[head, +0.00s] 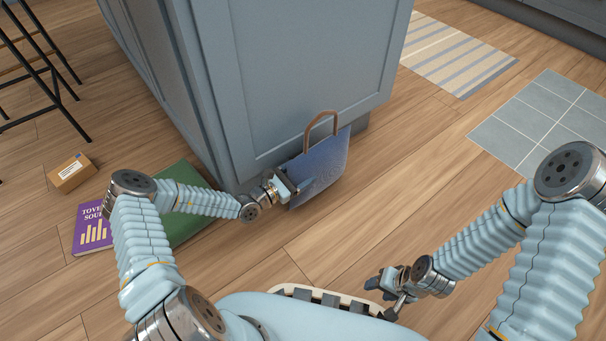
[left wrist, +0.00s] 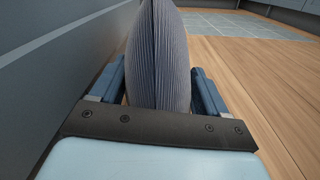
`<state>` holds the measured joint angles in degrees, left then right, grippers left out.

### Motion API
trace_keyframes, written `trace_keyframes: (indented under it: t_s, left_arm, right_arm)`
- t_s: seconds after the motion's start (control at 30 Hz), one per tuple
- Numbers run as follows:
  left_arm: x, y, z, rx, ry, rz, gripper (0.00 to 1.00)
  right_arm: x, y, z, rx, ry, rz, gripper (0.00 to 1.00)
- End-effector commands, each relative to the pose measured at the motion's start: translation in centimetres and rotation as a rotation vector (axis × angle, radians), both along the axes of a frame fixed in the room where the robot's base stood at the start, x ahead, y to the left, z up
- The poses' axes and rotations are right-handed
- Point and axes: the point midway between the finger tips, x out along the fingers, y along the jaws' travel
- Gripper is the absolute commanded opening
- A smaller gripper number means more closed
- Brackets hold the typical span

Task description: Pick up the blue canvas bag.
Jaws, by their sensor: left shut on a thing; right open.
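The blue canvas bag (head: 325,167) stands upright on the wooden floor against the base of the grey-blue cabinet, with a brown loop handle on top. My left gripper (head: 290,186) is at the bag's left end and shut on it. In the left wrist view, the bag (left wrist: 158,60) shows as a ribbed blue-grey body between the two fingers of the left gripper (left wrist: 160,95). My right gripper (head: 390,283) is open and empty, low over the floor near my base, well apart from the bag.
The grey-blue cabinet (head: 300,75) rises right behind the bag. A purple book (head: 92,228), a green flat thing (head: 185,225) and a small cardboard box (head: 71,173) lie at left. A striped rug (head: 455,55) and a grey tiled mat (head: 545,120) lie at right. Floor right of the bag is clear.

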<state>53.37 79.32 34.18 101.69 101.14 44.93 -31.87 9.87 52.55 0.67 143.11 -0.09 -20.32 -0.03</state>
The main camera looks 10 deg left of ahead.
Motion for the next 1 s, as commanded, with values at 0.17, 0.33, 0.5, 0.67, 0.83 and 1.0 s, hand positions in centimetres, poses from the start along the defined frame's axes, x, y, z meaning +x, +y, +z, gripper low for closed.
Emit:
trace_keyframes:
  t_s: [0.17, 0.33, 0.5, 0.67, 0.83, 1.0]
  left_arm:
    - [0.1, -0.1, 2.2, -0.002, -0.010, -0.001, 0.00]
    - [-0.7, -0.4, 3.9, -0.004, -0.008, -0.002, 0.00]
    - [-2.3, -1.1, 6.1, -0.004, -0.008, -0.003, 0.00]
    - [-4.4, -1.9, 8.8, -0.003, -0.008, -0.004, 0.00]
    - [-7.5, -3.2, 10.2, -0.005, -0.005, -0.003, 0.00]
    - [-10.3, -4.3, 11.5, -0.005, -0.007, -0.004, 0.00]
  right_arm:
    - [0.0, 0.0, 0.9, 0.000, 0.002, 0.001, 0.53]
    - [-0.1, 0.0, 1.8, 0.001, 0.003, 0.002, 0.53]
    - [-0.1, 0.1, 3.1, 0.002, 0.006, 0.003, 0.53]
    - [-0.2, 0.1, 4.5, 0.003, 0.009, 0.006, 0.53]
    - [-0.2, 0.1, 5.7, 0.002, 0.010, 0.006, 0.53]
    - [-0.2, -0.1, 6.5, -0.001, 0.007, 0.004, 0.53]
